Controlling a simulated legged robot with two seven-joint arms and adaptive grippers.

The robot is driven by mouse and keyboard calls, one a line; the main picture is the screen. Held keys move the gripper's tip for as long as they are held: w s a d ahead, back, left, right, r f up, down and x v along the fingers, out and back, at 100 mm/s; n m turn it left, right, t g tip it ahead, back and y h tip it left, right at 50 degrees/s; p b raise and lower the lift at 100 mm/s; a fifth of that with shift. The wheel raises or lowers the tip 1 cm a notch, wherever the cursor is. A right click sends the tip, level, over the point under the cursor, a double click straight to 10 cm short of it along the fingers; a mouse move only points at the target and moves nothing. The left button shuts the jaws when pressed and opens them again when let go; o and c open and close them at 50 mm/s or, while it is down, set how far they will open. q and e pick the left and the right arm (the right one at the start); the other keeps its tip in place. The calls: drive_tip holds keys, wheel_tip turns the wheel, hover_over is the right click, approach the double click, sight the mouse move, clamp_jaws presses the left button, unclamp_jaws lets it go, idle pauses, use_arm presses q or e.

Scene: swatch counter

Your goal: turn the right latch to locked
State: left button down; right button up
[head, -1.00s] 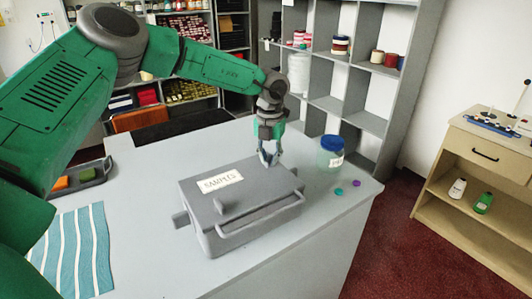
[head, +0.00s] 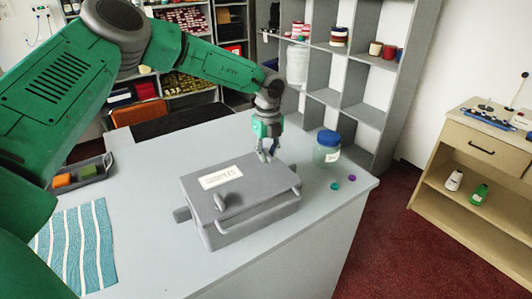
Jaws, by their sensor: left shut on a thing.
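A grey case (head: 250,215) with a white label (head: 220,177) on its lid sits on the counter. A handle bar (head: 255,214) runs along its front. A grey knob-like latch (head: 228,200) stands up on the lid near the front left. My left gripper (head: 268,156) points down at the lid's right edge. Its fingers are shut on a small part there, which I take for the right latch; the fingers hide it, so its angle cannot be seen. My right gripper is out of view.
A blue-lidded jar (head: 327,148) stands right of the case, near my left gripper. Two small discs (head: 335,186) lie near the counter's right edge. A dark tray (head: 82,172) and a striped teal cloth (head: 75,245) lie at left.

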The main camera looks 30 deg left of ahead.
sight(267, 153)
use_arm(q)
drive_tip(key=shift+r+n, duration=0.1)
drive_tip(key=shift+n, duration=0.3)
drive_tip(key=shift+a, duration=0.45)
drive_tip(key=c, duration=1.6)
unclamp_jaws()
drive_tip(key=shift+d, duration=0.4)
wheel_tip(267, 153, up, 12)
